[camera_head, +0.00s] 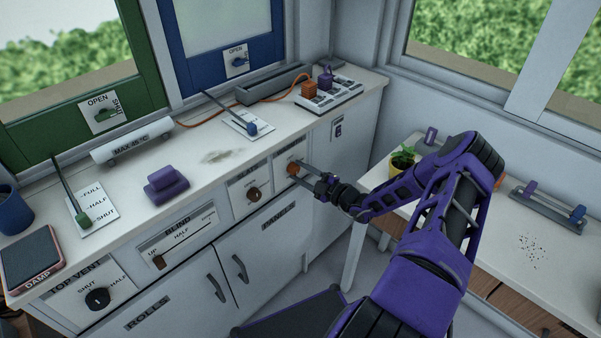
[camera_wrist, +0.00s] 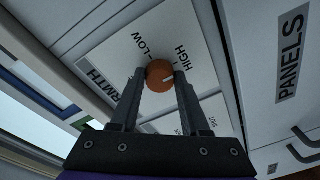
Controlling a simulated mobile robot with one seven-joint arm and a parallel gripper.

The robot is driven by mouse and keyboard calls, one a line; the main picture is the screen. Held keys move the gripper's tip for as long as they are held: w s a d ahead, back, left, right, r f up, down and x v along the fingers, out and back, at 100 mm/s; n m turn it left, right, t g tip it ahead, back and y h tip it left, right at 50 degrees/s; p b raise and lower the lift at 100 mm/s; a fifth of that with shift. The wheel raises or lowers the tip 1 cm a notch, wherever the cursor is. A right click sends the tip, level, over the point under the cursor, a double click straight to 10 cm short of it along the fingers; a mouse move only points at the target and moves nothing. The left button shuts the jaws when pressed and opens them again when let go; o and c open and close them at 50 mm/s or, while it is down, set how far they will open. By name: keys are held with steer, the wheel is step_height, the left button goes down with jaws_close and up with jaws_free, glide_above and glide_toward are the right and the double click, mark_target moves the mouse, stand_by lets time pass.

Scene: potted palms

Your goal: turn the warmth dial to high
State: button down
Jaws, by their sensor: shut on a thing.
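The warmth dial is an orange-brown round knob (camera_wrist: 159,77) on a white plate lettered LOW and HIGH in the wrist view. A pale pointer mark on its face points to the right, towards the HIGH side; the right finger is close to that end, so its exact alignment is hard to tell. My gripper (camera_wrist: 160,71) is shut on the knob, one finger on each side. In the head view the dial (camera_head: 292,168) is on the upper front of the counter, with my gripper (camera_head: 307,178) reaching it from the right.
A similar brown dial (camera_head: 253,194) is just left on the same front. Below are the PANELS door (camera_head: 275,235) and cupboard handles. The blind slider (camera_head: 180,243) is farther left. A white table with a potted plant (camera_head: 402,160) stands right, behind my arm.

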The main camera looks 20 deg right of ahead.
steer(key=shift+c, duration=2)
jaws_free()
steer(key=shift+s, duration=0.1)
steer(key=v, duration=1.7)
steer(key=shift+s+d, duration=0.1)
steer(key=shift+d, duration=0.05)
